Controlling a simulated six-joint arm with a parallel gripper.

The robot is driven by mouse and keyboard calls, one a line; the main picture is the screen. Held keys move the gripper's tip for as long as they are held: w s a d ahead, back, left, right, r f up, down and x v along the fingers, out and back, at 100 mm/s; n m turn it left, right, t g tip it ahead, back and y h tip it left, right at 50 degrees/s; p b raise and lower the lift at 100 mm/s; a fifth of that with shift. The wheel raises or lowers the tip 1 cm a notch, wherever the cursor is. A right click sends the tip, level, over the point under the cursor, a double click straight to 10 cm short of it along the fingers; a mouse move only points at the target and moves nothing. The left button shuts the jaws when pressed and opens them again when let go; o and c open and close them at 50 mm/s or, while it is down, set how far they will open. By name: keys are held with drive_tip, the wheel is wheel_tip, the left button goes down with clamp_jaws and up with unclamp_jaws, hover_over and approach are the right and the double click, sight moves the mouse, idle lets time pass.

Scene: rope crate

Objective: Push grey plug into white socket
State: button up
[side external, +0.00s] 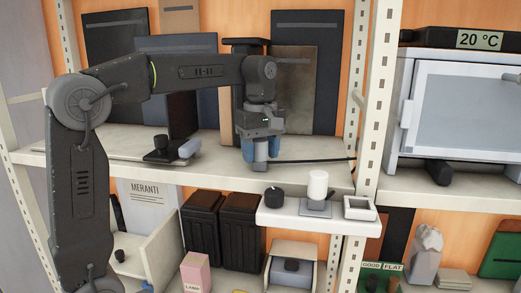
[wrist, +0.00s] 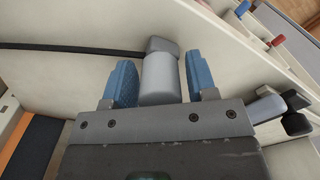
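The grey plug (wrist: 160,78) lies between the two blue fingers of my gripper (wrist: 162,84) in the wrist view, with narrow gaps beside it. My gripper (side external: 261,153) is open and points down at the shelf in the side view, where its fingers mostly hide the plug. A black cable (side external: 315,160) runs from the plug to the right along the shelf; it runs left in the wrist view (wrist: 75,48). A white cylinder (side external: 317,184) on a grey base and a white square frame (side external: 361,207) stand on the lower ledge; I cannot tell which is the white socket.
A black knob (side external: 274,196) sits at the ledge's left end (side external: 272,218). Left of my gripper, a black plate (side external: 160,157) carries a black piece and a grey piece (side external: 190,148). Dark panels (side external: 300,75) lean behind. A grey oven (side external: 462,110) and a shelf post (side external: 376,100) stand right.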

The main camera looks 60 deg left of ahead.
sight(260, 141)
drive_tip(key=shift+o, duration=0.8)
wheel_tip(260, 141, up, 7)
drive_tip(key=shift+r, duration=0.2)
drive_tip(key=shift+s+d+m, duration=0.25)
drive_tip(key=shift+s+m, duration=0.05)
drive_tip(key=s+d+f+m+t, duration=0.2)
drive_tip(key=s+d+f+m, duration=0.2)
drive_tip(key=s+f+m, duration=0.4)
drive_tip(key=s+d+f+m+t, duration=0.3)
drive_tip(key=s+d+f+m, duration=0.1)
drive_tip(key=s+f+m, duration=0.4)
drive_tip(key=shift+s+f+t, duration=0.3)
drive_tip(key=shift+f, duration=0.15)
idle(0.5)
